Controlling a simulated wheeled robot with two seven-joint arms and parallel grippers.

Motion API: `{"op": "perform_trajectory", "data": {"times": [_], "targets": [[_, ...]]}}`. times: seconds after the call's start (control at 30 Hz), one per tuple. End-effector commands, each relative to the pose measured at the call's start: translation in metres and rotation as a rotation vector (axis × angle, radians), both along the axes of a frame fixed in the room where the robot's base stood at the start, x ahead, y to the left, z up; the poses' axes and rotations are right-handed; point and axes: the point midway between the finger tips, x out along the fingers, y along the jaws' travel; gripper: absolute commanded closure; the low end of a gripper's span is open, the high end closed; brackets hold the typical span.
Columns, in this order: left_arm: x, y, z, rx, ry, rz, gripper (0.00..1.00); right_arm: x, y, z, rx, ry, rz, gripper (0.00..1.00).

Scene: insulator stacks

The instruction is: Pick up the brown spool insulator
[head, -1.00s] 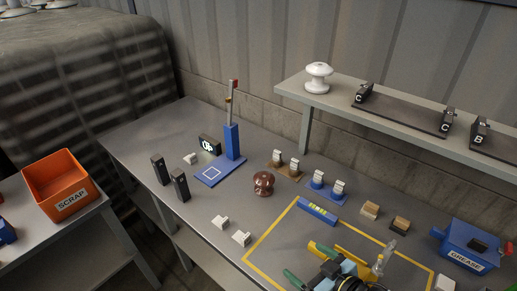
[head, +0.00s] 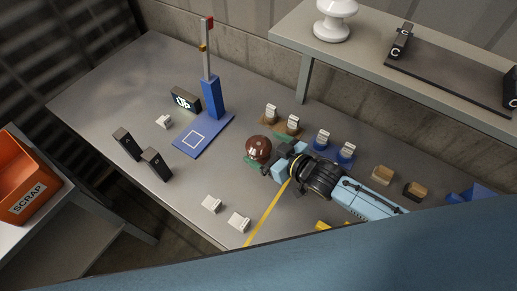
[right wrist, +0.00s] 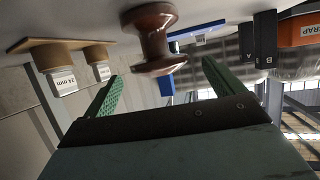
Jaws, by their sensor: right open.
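The brown spool insulator (head: 259,149) stands on the grey table right at the tip of my right gripper (head: 262,161). In the right wrist view the brown spool insulator (right wrist: 152,40) shows a wide flange at each end and a narrower waist. It lies between the lines of the two green fingers of my right gripper (right wrist: 158,85), a little beyond their tips in that picture. The fingers are spread apart and no contact with the spool shows. In the head view the spool hides part of the fingers. My left gripper is not seen.
A blue stand (head: 212,98) with an upright post is behind and left of the spool. Brown-based gauge blocks (head: 281,119) stand close behind it. Black blocks (head: 140,153) and white blocks (head: 225,213) are left and in front. A shelf (head: 300,50) overhangs the back right.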

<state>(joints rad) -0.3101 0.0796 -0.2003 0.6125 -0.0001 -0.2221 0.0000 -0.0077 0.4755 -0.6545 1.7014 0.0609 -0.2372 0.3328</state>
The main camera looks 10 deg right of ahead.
Motion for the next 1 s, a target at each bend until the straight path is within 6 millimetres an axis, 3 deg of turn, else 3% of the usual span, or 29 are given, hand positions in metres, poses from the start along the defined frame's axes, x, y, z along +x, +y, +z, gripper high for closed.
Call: {"op": "perform_trajectory", "data": {"times": [0.2,0.47,0.73,1.0], "targets": [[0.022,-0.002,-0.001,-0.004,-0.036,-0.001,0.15,0.015,0.01,-0.009,0.0,0.0,0.0,0.07],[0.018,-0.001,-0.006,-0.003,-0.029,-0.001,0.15,0.039,0.025,-0.024,0.001,0.001,0.001,0.07],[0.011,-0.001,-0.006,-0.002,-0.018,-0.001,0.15,0.041,0.026,-0.024,0.0,0.0,0.001,0.07],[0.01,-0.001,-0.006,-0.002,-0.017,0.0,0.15,0.04,0.026,-0.024,0.0,0.001,0.001,0.41]]}}
